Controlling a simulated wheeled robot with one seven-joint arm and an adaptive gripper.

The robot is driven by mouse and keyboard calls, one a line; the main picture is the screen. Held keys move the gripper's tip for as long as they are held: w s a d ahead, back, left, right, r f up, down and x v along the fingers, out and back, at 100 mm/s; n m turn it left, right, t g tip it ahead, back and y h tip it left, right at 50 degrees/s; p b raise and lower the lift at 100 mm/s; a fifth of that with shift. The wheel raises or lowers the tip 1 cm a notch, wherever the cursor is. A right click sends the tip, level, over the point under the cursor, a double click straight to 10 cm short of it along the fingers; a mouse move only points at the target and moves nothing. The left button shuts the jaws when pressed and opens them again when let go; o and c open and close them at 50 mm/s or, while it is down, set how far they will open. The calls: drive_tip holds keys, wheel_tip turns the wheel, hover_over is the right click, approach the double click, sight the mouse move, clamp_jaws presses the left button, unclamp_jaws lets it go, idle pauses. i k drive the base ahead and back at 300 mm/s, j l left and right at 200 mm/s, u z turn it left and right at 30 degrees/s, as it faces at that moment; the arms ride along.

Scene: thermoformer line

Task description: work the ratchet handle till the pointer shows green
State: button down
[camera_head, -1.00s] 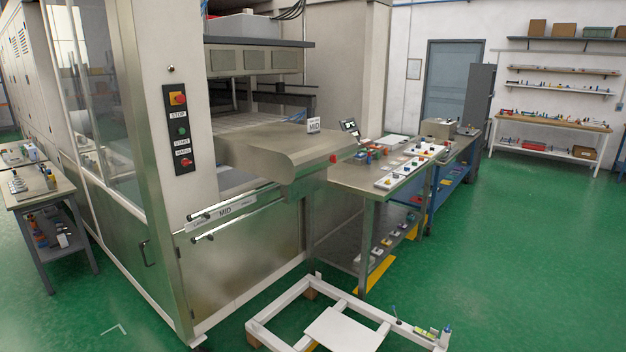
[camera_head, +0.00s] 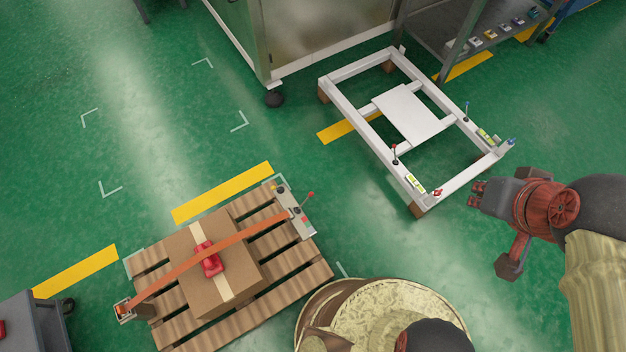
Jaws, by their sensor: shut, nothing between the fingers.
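A grey ratchet unit (camera_head: 293,208) sits at the right edge of a wooden pallet (camera_head: 171,323). Its handle (camera_head: 304,201) is a short lever with a red knob, sticking up to the right. An orange strap (camera_head: 245,234) runs from the unit over a cardboard box (camera_head: 191,283) to a bracket (camera_head: 124,310) at the pallet's left edge. A small red and pale patch shows on the unit; I cannot make out a pointer or its colour. My gripper (camera_head: 474,194) is shut and empty, well right of the handle, pointing left.
A white frame (camera_head: 352,121) on wooden blocks carries levers and level vials above the pallet. A grey cabinet (camera_head: 33,325) stands at the lower left. A steel machine (camera_head: 325,40) and a bench lie at the top. Green floor is clear between pallet and frame.

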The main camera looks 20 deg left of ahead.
sight(311, 194)
drive_tip(key=i+l, duration=0.25)
drive_tip(key=u, duration=1.7)
